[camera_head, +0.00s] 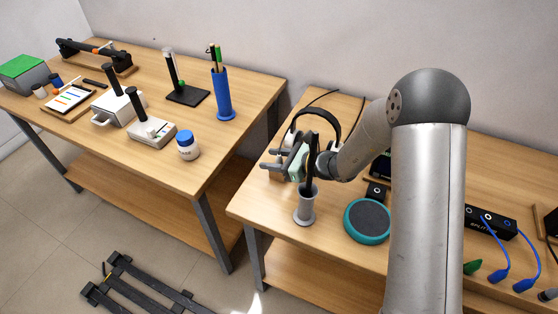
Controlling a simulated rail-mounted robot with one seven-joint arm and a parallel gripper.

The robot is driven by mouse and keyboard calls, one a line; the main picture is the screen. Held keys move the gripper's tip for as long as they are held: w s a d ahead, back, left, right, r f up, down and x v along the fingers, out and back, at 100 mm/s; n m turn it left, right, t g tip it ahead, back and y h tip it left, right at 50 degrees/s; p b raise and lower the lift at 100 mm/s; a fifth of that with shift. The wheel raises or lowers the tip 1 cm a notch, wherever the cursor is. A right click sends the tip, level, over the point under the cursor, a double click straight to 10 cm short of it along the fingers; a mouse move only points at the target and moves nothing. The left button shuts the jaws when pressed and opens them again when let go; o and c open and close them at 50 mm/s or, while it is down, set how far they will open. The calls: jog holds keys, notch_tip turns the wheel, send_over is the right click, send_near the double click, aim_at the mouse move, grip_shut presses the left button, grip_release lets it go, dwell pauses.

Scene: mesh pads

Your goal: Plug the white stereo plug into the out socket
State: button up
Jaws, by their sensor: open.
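My gripper (276,159) is in the air over the left part of the right-hand table, its jaws pointing left. It looks open, and I see nothing held in it. A black box (490,222) marked "SPLIT" lies at the right of that table. Two blue-sleeved plugs (525,285) on blue cables lie in front of it. A greyish plug-like piece (547,296) shows at the right edge; I cannot tell whether it is the white stereo plug. The out socket cannot be made out. My arm hides the middle of the table.
A grey holder (305,208) with a dark upright item stands just below my gripper. Headphones (325,113) are behind it. A round teal-rimmed speaker (368,222) and a small black box (376,191) lie right. The left table (160,175) stands across a gap.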

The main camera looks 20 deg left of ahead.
grip_shut()
